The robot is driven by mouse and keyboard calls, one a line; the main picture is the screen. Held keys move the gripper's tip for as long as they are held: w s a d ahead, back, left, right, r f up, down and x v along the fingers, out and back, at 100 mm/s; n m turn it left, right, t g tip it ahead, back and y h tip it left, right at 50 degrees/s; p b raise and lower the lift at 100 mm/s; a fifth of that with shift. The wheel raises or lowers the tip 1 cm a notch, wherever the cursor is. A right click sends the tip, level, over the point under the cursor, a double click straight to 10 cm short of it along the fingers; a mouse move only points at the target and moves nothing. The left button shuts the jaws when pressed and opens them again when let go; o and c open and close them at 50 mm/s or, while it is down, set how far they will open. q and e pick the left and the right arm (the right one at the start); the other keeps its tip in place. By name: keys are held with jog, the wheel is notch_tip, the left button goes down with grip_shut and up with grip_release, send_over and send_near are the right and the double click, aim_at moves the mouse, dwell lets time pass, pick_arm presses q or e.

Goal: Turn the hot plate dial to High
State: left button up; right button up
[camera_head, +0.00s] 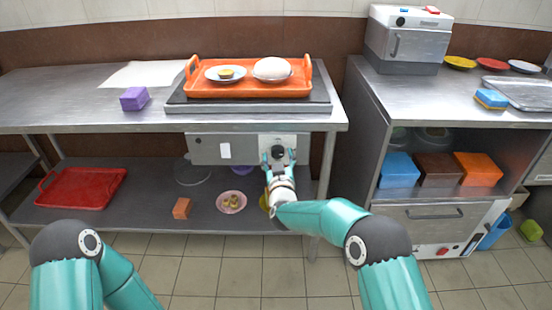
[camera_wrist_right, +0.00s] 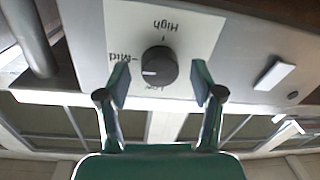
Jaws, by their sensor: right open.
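The hot plate dial (camera_wrist_right: 159,66) is a round black knob on a white label plate (camera_wrist_right: 196,35). The label plate reads High, Mid and Low; High is at the top in the right wrist view, Mid at the left. The dial's white mark points left, close to Mid. In the head view the dial (camera_head: 278,151) sits on the grey control panel under the table top. My right gripper (camera_wrist_right: 160,85) is open, with one finger on each side of the dial and gaps visible. It also shows in the head view (camera_head: 279,161). My left gripper is out of view.
The hot plate (camera_head: 250,108) on the table carries an orange tray (camera_head: 217,90) with a plate and a white round item. A purple block (camera_head: 134,98) lies to its left. The lower shelf holds a red tray (camera_head: 82,188), bowls and an orange block (camera_head: 181,208). A cabinet (camera_head: 430,217) stands right.

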jog(key=c, duration=1)
jog(key=shift+a, duration=0.35)
jog(key=shift+c, duration=0.7)
jog(key=shift+d, duration=0.2)
jog(key=shift+f+m+b, duration=0.2)
jog(key=shift+m+b, duration=0.3)
jog(key=shift+b, duration=0.35)
jog(key=m+b, duration=0.5)
jog(key=b, duration=0.1)
jog(key=m+b, duration=0.6)
jog(key=shift+d+f+t+h+b, duration=0.1)
jog(key=shift+f+t+h+b, duration=0.1)
jog(key=shift+t+h+b, duration=0.1)
jog(key=m+b, duration=0.2)
jog(key=m, duration=0.2)
jog(key=shift+b, duration=0.3)
jog(key=shift+m+h+b, duration=0.3)
jog(key=shift+m+b, duration=0.45)
jog(key=shift+m, duration=0.55)
jog(key=shift+d, duration=0.1)
